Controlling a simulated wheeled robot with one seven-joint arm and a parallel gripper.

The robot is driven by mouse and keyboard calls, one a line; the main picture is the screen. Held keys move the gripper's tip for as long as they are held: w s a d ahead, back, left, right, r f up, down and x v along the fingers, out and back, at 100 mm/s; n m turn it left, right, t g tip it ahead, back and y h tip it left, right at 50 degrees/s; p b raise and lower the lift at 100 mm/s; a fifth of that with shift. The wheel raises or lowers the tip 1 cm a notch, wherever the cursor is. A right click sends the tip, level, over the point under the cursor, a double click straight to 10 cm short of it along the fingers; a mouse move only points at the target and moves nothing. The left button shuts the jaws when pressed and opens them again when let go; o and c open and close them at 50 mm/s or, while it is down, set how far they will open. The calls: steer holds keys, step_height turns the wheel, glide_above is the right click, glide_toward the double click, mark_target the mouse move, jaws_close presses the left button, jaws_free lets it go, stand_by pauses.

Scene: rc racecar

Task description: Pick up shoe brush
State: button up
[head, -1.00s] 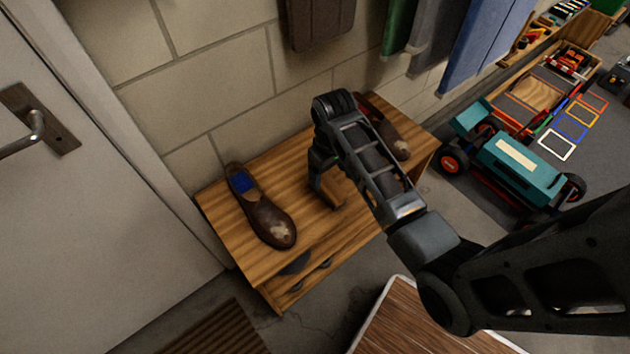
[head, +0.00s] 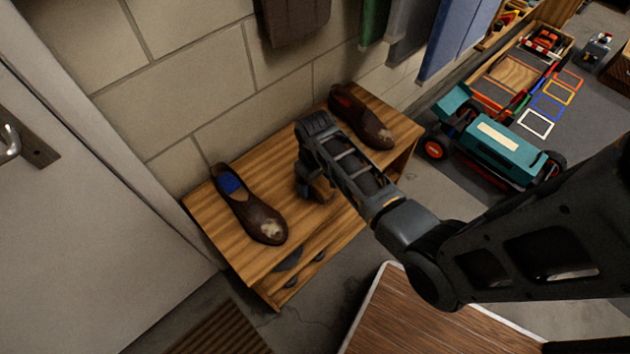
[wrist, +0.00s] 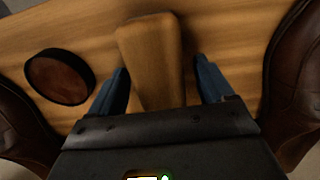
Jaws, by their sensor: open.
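The shoe brush appears to be the tan wooden piece (wrist: 150,50) lying on the wooden bench between my fingers in the wrist view. Its near end is hidden by my gripper body, and no bristles show. In the head view a small part of the brush (head: 321,190) shows beside my gripper (head: 308,193), low over the bench between two brown shoes. My gripper (wrist: 162,82) is open in the wrist view, with one blue-grey finger on each side of the wood. I cannot tell whether either finger touches it.
A worn brown shoe (head: 252,212) lies left on the bench (head: 225,222), another (head: 365,122) right. A round dark tin (wrist: 60,77) lies left of the brush. The wall (head: 210,85) is behind. A wood-topped surface (head: 400,325) stands in front; a teal toy car (head: 495,150) is right.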

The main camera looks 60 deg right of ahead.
steer(key=shift+c, duration=0.3)
steer(key=c, duration=1)
steer(key=shift+r, duration=0.1)
steer(key=shift+r, duration=0.45)
step_height(320, 180, up, 3)
steer(key=shift+f, duration=0.2)
steer(key=s+d+r, duration=0.3)
steer(key=s+d, duration=0.1)
steer(key=s+d+r, duration=0.4)
steer(key=shift+d+r+b, duration=0.2)
steer(key=shift+b, duration=0.1)
